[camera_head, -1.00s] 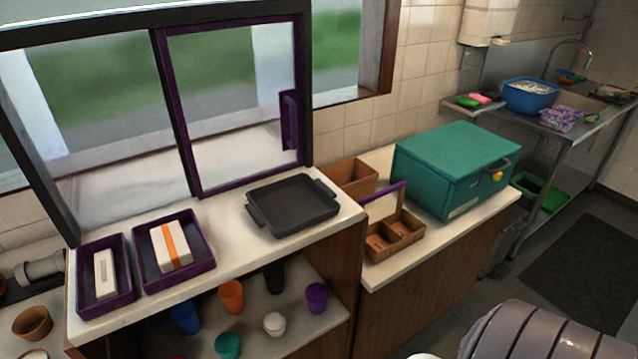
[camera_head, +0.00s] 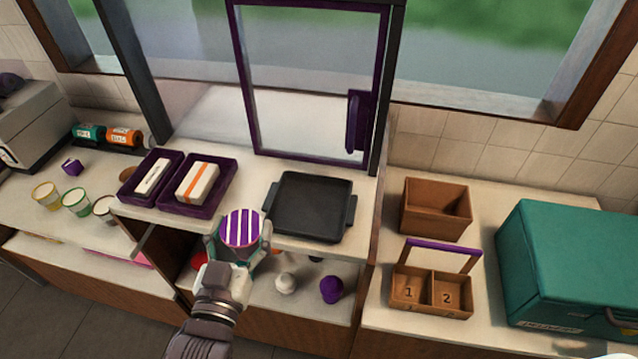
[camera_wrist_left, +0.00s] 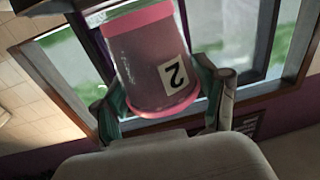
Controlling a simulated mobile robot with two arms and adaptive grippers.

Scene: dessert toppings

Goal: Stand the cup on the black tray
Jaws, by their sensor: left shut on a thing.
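A cup (camera_head: 240,228) with a purple-and-white striped top and a pink rim is held by my left gripper (camera_head: 238,238). The gripper is shut around its sides, in front of the counter's front edge. In the left wrist view the cup (camera_wrist_left: 150,75) shows translucent pink walls, pink bands and a label with a 2, between the fingers (camera_wrist_left: 165,98). The black tray (camera_head: 312,205) lies flat and empty on the raised counter, to the right of the cup and apart from it.
Two purple trays with boxes (camera_head: 152,178) (camera_head: 198,184) stand left of the black tray. A sliding window (camera_head: 310,80) rises behind it. Below, a shelf holds a white cup (camera_head: 286,283) and a purple cup (camera_head: 331,289). Brown boxes (camera_head: 437,208) and a teal case (camera_head: 570,265) stand right.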

